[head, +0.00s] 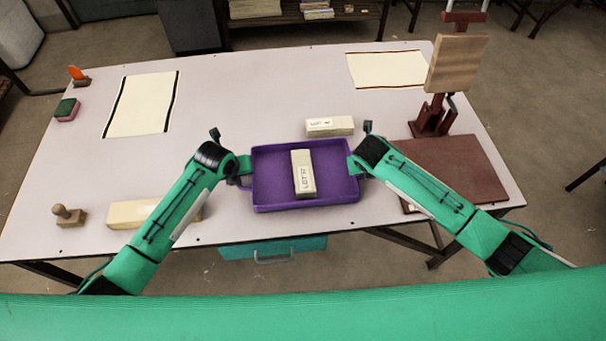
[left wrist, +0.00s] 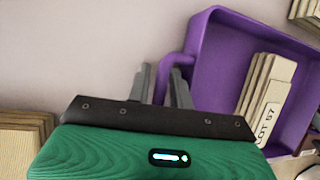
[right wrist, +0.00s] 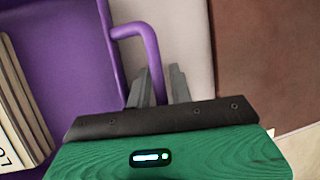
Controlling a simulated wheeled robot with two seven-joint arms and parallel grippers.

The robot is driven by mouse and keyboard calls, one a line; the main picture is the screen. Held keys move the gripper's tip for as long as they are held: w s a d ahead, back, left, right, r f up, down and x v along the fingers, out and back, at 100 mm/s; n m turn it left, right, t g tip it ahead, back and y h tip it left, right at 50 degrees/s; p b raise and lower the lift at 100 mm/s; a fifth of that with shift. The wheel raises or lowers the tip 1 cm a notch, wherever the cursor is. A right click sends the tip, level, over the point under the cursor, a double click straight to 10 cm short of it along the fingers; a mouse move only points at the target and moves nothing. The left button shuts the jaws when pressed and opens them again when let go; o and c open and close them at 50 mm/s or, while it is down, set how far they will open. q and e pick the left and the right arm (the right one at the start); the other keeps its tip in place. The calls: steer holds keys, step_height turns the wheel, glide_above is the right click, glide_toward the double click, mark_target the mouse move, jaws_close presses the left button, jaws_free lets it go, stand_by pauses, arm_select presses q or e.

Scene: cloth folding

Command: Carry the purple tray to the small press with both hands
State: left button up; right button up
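The purple tray (head: 262,185) is at the front middle of the table. It holds a pale stack of cards with a "LOT" label (head: 304,173). My left gripper (head: 240,178) is at the tray's left handle; in the left wrist view my fingers (left wrist: 162,88) are closed around that purple handle (left wrist: 172,62). My right gripper (head: 355,170) is at the right handle; in the right wrist view my fingers (right wrist: 160,88) are closed around it (right wrist: 148,38). The dark red press (head: 431,118) with a tan board (head: 458,63) stands at the right. Whether the tray touches the table is unclear.
A brown board (head: 450,168) lies right of the tray, before the press. A second labelled stack (head: 330,126) lies behind the tray. A pale block (head: 130,213) and a wooden stamp (head: 68,214) are at left front. Bordered sheets (head: 142,104) (head: 387,70) lie farther back.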

arm_select(q)
jaws_close()
arm_select(e)
jaws_close()
arm_select(q)
steer(key=shift+r, duration=0.15)
arm_select(e)
steer(key=shift+r, duration=0.15)
